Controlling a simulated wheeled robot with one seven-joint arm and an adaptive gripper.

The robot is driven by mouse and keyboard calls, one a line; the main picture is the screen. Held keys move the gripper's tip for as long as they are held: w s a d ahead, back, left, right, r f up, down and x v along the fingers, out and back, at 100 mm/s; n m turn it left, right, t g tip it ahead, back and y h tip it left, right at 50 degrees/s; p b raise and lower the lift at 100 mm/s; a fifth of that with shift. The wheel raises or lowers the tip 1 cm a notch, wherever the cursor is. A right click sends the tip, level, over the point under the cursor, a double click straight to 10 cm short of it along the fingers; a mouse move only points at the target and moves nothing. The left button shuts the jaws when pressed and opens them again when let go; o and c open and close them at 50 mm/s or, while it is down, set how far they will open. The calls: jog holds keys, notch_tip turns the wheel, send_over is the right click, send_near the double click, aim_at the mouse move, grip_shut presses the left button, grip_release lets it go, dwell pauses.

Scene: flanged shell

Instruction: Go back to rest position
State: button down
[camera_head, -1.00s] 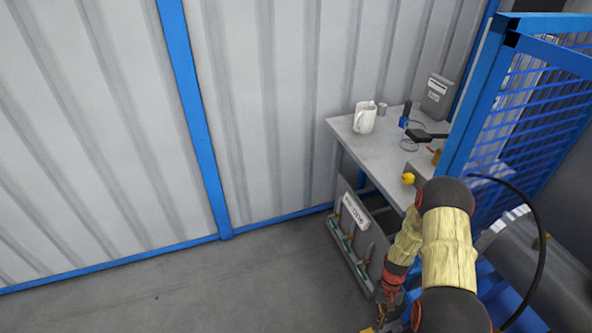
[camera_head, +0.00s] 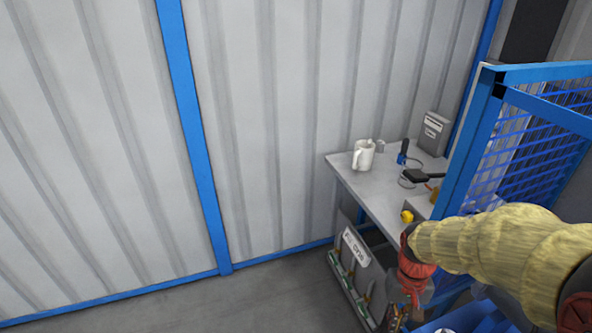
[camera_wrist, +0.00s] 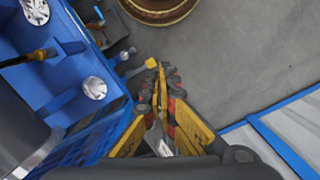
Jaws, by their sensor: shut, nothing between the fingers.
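My gripper (camera_wrist: 161,88) shows in the wrist view with its yellow fingers drawn together and nothing between them. It points over the grey floor, beside a blue structure (camera_wrist: 45,75) on the left. In the head view my arm, in a tan cover with a red wrist part, reaches in from the right edge. Its end hangs low in front of the workbench (camera_head: 352,183), near the bottom edge, where the fingers are hard to make out.
A white jug (camera_head: 363,155) and a grey box (camera_head: 432,133) stand on the bench. A blue mesh fence (camera_head: 540,130) rises close to my arm. The floor (camera_head: 230,300) at left is clear. A round brown object (camera_wrist: 158,8) lies ahead.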

jog(key=s+a+r+t+p, duration=0.1)
jog(key=s+r+t, duration=0.1)
jog(key=r, duration=0.5)
jog(key=s+a+r+n+t+p, duration=0.1)
jog(key=s+a+r+t, duration=0.1)
jog(key=r, duration=0.5)
jog(key=s+a+r+t+p, duration=0.1)
jog(key=s+r, duration=0.3)
jog(key=r, duration=0.4)
jog(key=shift+s+a+n+t, duration=0.25)
jog(key=shift+a+t, duration=0.3)
jog(key=shift+t, duration=0.35)
jog(key=shift+d+r, duration=0.1)
